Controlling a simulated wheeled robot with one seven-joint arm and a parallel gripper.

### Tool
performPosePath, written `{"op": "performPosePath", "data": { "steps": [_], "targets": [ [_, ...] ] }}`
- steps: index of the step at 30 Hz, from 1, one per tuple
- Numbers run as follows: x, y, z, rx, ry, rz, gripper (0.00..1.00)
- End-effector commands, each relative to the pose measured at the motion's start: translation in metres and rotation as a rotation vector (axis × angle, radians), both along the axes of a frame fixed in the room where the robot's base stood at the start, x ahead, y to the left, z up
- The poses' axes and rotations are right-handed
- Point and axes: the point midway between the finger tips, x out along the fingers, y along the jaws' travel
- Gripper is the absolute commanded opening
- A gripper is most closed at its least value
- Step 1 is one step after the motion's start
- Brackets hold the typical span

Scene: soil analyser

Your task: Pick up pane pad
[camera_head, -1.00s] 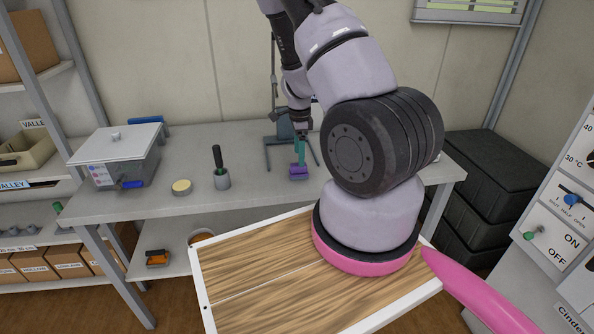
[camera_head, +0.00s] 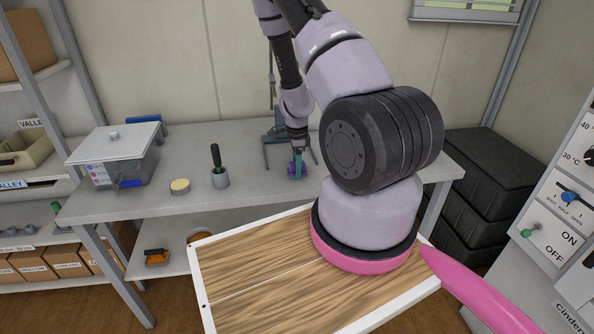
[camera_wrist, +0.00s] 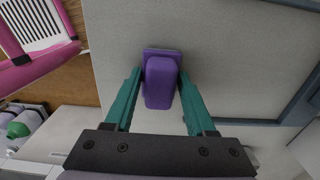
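The pane pad is a purple block with a raised grip; in the head view the pad (camera_head: 297,174) stands on the grey bench, partly hidden by my fingers. In the wrist view the pad (camera_wrist: 161,85) lies between my two teal fingers. My gripper (camera_head: 298,161) points down over it. In the wrist view my gripper (camera_wrist: 160,74) is open, with one fingertip on each side of the pad and a narrow gap on each side. Firm contact does not show.
A metal stand (camera_head: 266,150) is close behind the pad. The bench between cup and pad is clear.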

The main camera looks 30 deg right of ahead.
Motion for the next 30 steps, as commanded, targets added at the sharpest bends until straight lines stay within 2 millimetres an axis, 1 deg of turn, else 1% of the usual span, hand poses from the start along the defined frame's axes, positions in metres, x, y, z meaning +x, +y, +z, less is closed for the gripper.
{"op": "performPosePath", "data": {
  "steps": [1,2,11,14,17,24,27,30],
  "targets": [
    [0.000,0.000,0.000,0.000,0.000,0.000,0.11],
    [0.000,0.000,0.000,0.000,0.000,0.000,0.00],
    [0.000,0.000,0.001,0.000,-0.001,0.000,0.00],
    [0.001,0.000,0.008,-0.001,-0.003,0.001,0.00],
    [0.002,0.001,0.023,-0.001,-0.004,0.003,0.00],
    [0.001,0.001,0.072,-0.001,-0.004,0.003,0.00],
    [0.001,0.001,0.087,-0.001,-0.003,0.004,0.00],
    [0.001,0.000,0.097,-0.001,-0.002,0.001,0.00]
  ]
}}
